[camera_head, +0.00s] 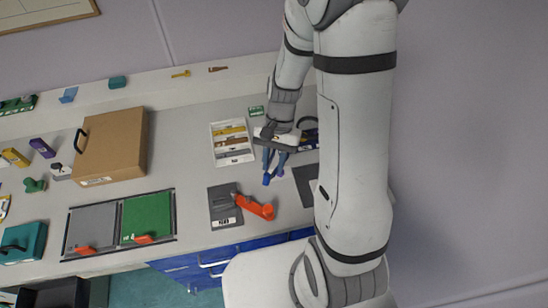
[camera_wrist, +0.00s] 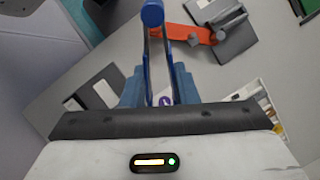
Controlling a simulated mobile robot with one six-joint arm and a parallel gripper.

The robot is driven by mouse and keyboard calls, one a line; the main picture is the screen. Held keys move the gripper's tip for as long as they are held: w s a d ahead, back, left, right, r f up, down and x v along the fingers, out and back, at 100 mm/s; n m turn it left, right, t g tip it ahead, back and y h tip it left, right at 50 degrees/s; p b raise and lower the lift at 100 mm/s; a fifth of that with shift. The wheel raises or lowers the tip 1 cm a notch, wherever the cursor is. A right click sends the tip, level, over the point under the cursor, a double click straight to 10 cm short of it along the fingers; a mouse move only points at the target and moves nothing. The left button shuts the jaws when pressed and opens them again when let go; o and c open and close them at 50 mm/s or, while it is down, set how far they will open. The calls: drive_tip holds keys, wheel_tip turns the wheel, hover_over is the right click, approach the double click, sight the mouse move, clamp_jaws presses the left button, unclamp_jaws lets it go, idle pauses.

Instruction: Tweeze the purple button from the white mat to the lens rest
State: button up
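My gripper (camera_head: 276,160) is above the right part of the bench, its blue fingers pointing down. In the wrist view my gripper (camera_wrist: 159,78) is shut on a blue tweezer-like tool (camera_wrist: 152,13), with two thin arms running to a rounded blue end. A small purple patch with a white mark (camera_wrist: 166,101) shows between the finger bases; I cannot tell whether it belongs to the tool. The purple button, the white mat and the lens rest cannot be made out for certain.
A grey device with an orange arm (camera_head: 255,207) stands in front of my gripper. A white tray (camera_head: 216,150) of coloured strips lies to its left. A cardboard box (camera_head: 115,145) and grey and green panels (camera_head: 147,217) are further left. Bare bench lies between them.

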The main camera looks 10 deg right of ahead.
drive_tip(key=shift+f, duration=0.1)
wheel_tip(320, 180, down, 10)
drive_tip(key=b, duration=0.8)
idle(0.4)
clamp_jaws()
wheel_tip(320, 180, up, 12)
drive_tip(key=p, duration=0.8)
drive_tip(key=shift+p, duration=0.4)
drive_tip(key=w+d+n+b, duration=0.1)
drive_tip(key=w+b, duration=0.3)
drive_tip(key=w, duration=0.6)
drive_tip(key=w+d+n+h+b, duration=0.1)
drive_tip(key=w+d+b, duration=0.2)
drive_tip(key=w, duration=0.8)
drive_tip(key=shift+w+d+b, duration=0.25)
drive_tip(key=shift+d+b, duration=0.1)
drive_tip(key=shift+b, duration=0.4)
